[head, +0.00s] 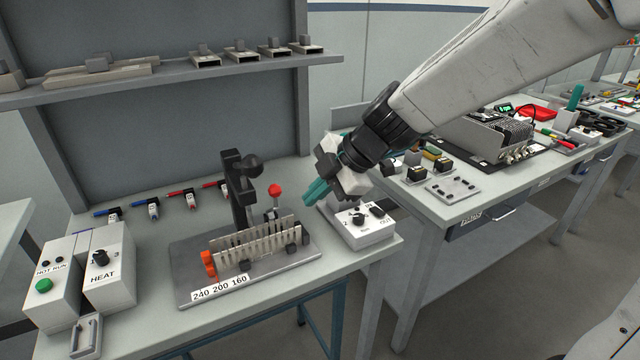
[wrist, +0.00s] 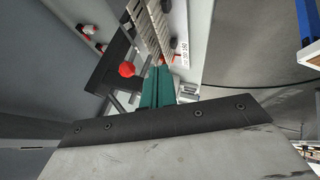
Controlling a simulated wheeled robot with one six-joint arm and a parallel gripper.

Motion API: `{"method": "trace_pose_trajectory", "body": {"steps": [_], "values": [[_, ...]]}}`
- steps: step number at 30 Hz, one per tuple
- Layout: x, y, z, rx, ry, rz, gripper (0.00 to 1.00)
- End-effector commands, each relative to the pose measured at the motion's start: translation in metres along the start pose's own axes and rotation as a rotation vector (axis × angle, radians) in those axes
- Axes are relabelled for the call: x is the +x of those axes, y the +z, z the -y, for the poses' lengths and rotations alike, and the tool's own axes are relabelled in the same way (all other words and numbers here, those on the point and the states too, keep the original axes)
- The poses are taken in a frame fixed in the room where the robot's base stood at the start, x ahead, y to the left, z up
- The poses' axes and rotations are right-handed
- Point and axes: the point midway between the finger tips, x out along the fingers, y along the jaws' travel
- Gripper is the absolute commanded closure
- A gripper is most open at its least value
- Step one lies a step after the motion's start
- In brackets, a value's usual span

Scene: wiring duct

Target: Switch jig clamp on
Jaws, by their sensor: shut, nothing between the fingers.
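The jig stands on a grey base plate (head: 192,272) on the bench, with a slotted wiring duct (head: 258,245) and a black upright post (head: 237,190). A lever with a red ball knob (head: 274,189) rises behind the duct. In the wrist view the red knob (wrist: 127,69) is just left of my fingertips. My gripper (head: 316,193) has teal fingers, shut and empty, to the right of the red knob with a gap between them in the head view. The fingers also show shut in the wrist view (wrist: 157,85). I cannot tell their exact distance from the knob.
A white control box (head: 358,234) with a knob stands beneath my gripper. The HEAT box (head: 108,268) and a box with a green button (head: 50,285) are at the left. A shelf (head: 170,80) spans the back. Red and blue tools lie behind the jig.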

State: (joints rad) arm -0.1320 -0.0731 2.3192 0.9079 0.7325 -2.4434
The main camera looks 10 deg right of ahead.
Motion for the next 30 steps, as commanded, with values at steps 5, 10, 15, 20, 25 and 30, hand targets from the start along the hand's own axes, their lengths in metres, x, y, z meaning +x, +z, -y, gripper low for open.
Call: {"method": "trace_pose_trajectory", "body": {"steps": [5, 10, 15, 20, 25, 30], "values": [[0.041, 0.0, 0.001, 0.001, -0.006, -0.001, 1.0], [0.061, -0.001, -0.015, -0.002, 0.0, 0.0, 1.0], [0.069, -0.001, -0.031, -0.002, -0.001, 0.0, 1.0], [0.07, -0.002, -0.036, -0.001, -0.001, 0.0, 1.0], [0.07, -0.002, -0.036, 0.0, 0.0, 0.0, 1.0], [0.07, -0.001, -0.037, 0.002, -0.001, 0.001, 1.0]]}}
